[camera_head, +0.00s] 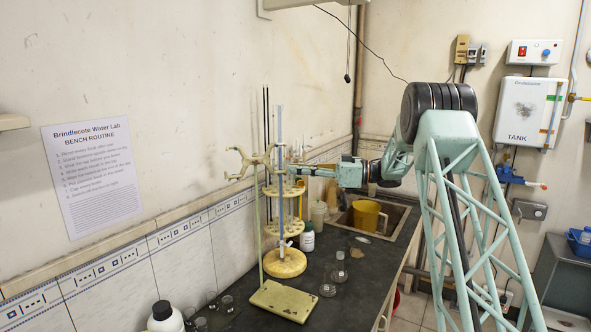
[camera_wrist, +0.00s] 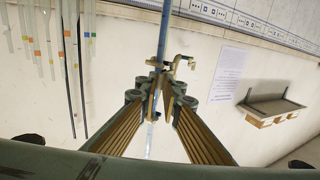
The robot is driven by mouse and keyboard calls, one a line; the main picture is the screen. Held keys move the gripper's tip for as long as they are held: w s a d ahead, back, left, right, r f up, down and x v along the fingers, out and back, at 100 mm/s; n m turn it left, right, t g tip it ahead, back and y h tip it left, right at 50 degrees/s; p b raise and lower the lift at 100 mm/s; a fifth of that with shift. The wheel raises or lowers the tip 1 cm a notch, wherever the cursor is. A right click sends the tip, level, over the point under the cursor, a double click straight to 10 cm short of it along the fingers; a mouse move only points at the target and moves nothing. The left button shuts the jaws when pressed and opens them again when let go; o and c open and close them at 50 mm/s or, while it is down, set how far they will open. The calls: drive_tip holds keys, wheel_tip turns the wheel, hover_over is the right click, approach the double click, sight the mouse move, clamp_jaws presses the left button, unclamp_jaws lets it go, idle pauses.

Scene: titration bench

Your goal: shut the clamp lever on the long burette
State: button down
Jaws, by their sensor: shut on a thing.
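The long burette (camera_head: 280,128) stands upright at the stand in the head view, a tall clear tube with a blue tint. In the wrist view the burette (camera_wrist: 165,24) runs down between my fingers. The tan clamp (camera_head: 257,160) sits on a thin rod left of it, and its jaws (camera_wrist: 178,64) show just past my fingertips. My gripper (camera_head: 291,170) reaches in from the right at clamp height. In the wrist view its fingertips (camera_wrist: 155,92) converge around the burette and look shut on it. I cannot make out the clamp lever clearly; fingers and clamp parts overlap there.
A round yellow burette rack (camera_head: 285,263) stands directly behind the stand's flat base (camera_head: 283,300). A white-capped bottle (camera_head: 307,238) and clear flasks (camera_head: 339,267) stand to its right. Another white bottle (camera_head: 165,318) is at front left.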

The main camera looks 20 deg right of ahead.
drive_tip(key=shift+r, duration=0.1)
drive_tip(key=c, duration=2.8)
unclamp_jaws()
drive_tip(key=shift+a, duration=0.1)
drive_tip(key=shift+v, duration=6.05)
